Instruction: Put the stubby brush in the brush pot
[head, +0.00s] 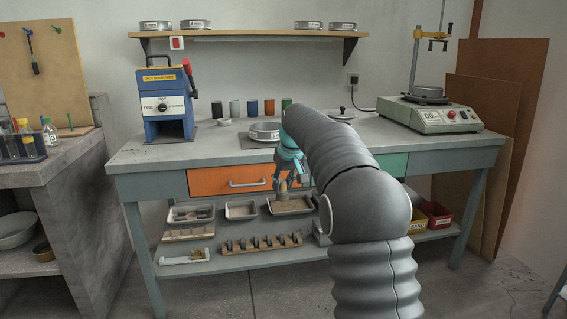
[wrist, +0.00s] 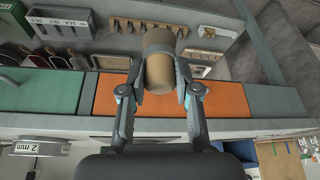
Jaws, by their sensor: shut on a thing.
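My gripper (head: 284,178) is in front of the bench at the orange drawer, pointing down. It is shut on a short, thick, tan, cylindrical thing with a grey band, which I take to be the stubby brush (wrist: 158,68). In the wrist view the fingers of my gripper (wrist: 159,88) press on both its sides. In the head view only a small brown part of the brush (head: 283,187) shows below the fingers. Several coloured cups (head: 252,108) stand along the back of the bench top. I cannot tell which vessel is the brush pot.
The bench (head: 150,155) carries a blue machine (head: 165,105) at left and a green-grey shaker (head: 430,115) at right. A sieve (head: 265,132) sits mid-bench. The lower shelf holds metal trays (head: 241,210) and a wooden rack (head: 262,245). The bench top's left front is clear.

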